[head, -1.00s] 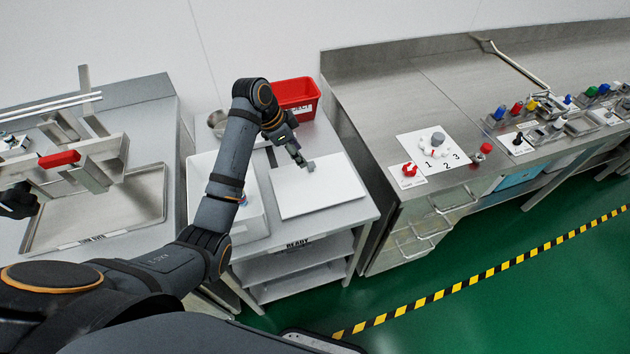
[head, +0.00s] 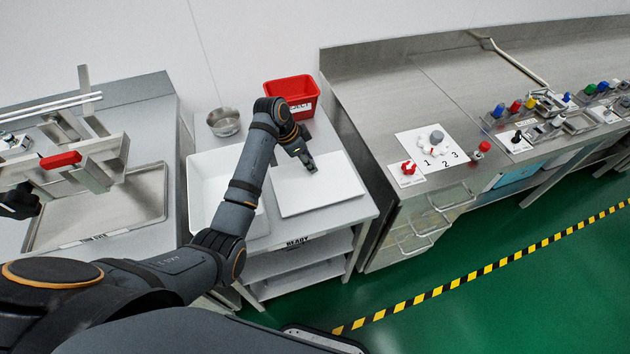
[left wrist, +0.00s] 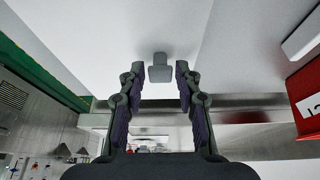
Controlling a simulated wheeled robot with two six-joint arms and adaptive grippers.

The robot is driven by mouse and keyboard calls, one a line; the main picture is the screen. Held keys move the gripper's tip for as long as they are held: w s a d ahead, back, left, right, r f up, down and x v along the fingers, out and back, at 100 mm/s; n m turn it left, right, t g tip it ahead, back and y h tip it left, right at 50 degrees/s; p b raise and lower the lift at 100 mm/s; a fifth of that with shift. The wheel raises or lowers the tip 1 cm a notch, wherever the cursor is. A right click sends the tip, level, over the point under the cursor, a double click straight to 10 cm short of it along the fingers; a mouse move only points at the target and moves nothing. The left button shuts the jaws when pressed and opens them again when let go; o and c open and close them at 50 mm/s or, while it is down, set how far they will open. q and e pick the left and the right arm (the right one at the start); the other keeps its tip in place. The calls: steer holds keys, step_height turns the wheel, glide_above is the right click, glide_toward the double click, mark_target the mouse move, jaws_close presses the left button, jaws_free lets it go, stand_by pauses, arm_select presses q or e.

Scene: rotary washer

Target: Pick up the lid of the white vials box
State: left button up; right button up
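The lid (head: 340,194) is a flat white plate lying on the white table, with a small grey handle (head: 312,169) on top. My left gripper (head: 308,163) is over the lid at this handle. In the left wrist view the gripper (left wrist: 159,72) is open, and the grey handle (left wrist: 161,69) shows between the fingertips with a gap on each side. The white lid (left wrist: 160,25) fills the space beyond. The open white box (head: 202,190) stands left of the lid, partly hidden behind my left arm. My right gripper is not in view.
A red bin (head: 291,90) stands behind the lid, and a metal bowl (head: 224,122) stands behind the box. A steel counter (head: 390,95) rises close on the right, with a white numbered board (head: 425,142). A metal tray (head: 120,215) lies on the left bench.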

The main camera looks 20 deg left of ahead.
arm_select(q)
jaws_close()
